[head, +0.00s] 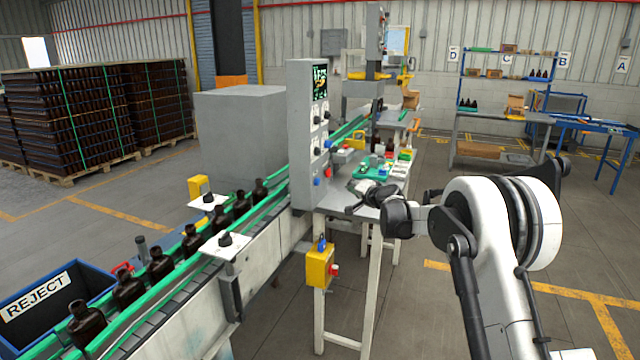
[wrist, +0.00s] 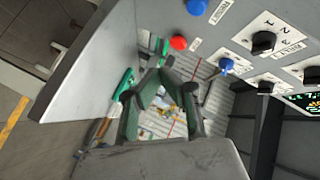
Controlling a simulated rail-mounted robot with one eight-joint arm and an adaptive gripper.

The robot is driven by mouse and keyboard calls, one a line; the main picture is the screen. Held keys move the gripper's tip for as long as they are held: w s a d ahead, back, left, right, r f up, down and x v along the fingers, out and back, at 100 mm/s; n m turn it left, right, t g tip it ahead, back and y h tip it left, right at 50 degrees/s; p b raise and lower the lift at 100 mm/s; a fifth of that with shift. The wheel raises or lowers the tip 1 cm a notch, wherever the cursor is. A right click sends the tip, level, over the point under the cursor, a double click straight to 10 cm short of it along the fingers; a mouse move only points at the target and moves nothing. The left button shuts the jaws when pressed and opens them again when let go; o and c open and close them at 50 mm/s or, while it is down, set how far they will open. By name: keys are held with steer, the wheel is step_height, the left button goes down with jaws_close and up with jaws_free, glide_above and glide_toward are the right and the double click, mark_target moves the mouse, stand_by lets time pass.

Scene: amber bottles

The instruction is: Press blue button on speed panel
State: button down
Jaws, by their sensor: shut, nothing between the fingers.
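The grey upright panel cabinet (head: 301,135) stands by the conveyor, with a screen and several knobs. Low on its face are a blue button (head: 316,182) and a red button (head: 327,172). In the wrist view the panel face appears turned, with a blue button (wrist: 197,7) at the top edge, a red button (wrist: 179,43), and a second blue knob (wrist: 226,65) on a white label plate. I cannot read which label says speed. My gripper (head: 352,207) is shut and empty, low and right of the cabinet; in the wrist view its fingers (wrist: 160,80) are apart from the buttons.
A work table (head: 340,210) with a green mat and small parts lies beneath and behind my gripper. A conveyor (head: 255,235) with amber bottles runs at left. A yellow box (head: 319,268) with a red button hangs on the table front. A blue reject bin (head: 45,300) stands at lower left.

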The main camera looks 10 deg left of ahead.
mark_target(317, 182)
steer(key=w+a, duration=0.2)
steer(key=a, duration=0.6)
steer(key=shift+a+p, duration=0.15)
steer(key=shift+p, duration=0.25)
steer(key=shift+a, duration=0.15)
stand_by(1.1)
steer(key=shift+w+a+b, duration=0.1)
steer(key=shift+a+b, duration=0.2)
steer(key=shift+w+a, duration=0.1)
steer(key=shift+a, duration=0.35)
stand_by(0.9)
steer(key=shift+s+d+b, duration=0.2)
steer(key=shift+d+b, duration=0.35)
steer(key=shift+d, duration=0.3)
steer(key=shift+d, duration=0.1)
